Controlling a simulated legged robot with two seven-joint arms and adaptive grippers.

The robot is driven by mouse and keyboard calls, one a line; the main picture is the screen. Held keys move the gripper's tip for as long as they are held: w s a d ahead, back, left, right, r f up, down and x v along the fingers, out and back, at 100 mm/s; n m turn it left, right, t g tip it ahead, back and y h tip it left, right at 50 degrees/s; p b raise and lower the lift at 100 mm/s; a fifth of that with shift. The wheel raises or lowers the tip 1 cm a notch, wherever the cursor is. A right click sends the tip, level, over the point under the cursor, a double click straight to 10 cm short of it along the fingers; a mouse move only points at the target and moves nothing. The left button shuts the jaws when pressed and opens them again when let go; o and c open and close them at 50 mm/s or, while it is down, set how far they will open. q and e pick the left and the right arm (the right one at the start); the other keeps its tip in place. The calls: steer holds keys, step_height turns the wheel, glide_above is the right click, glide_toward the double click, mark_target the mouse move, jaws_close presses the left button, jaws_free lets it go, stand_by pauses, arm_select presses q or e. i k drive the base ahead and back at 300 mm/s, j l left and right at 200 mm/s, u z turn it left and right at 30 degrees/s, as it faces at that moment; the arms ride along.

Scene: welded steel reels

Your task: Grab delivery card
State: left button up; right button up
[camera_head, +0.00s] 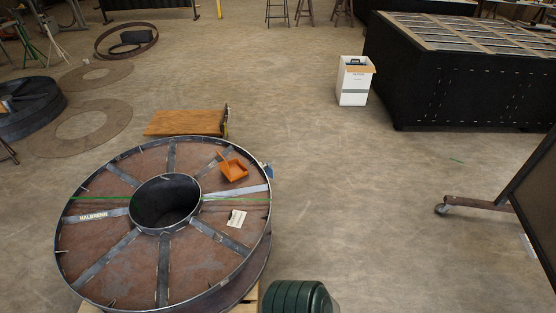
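A small white card (237,218) with faint print lies on the right part of a large welded steel reel (88,257), between two spokes. The print is too small to read. An orange holder (233,168) sits on the reel above the card, near the rim. A green strap runs across the reel, and one spoke carries the lettering "HALBREHN". Neither of my grippers shows in the head view.
A dark green ribbed object (298,297) stands at the bottom edge, right of the reel. A wooden board (185,122) lies behind the reel. A white box (354,82) and a large black crate (460,85) stand farther back. A caster leg (475,204) is at right. The middle floor is clear.

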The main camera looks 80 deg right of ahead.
mark_target(235, 218)
steer(key=l+z, duration=0.1)
steer(key=z, duration=1.95)
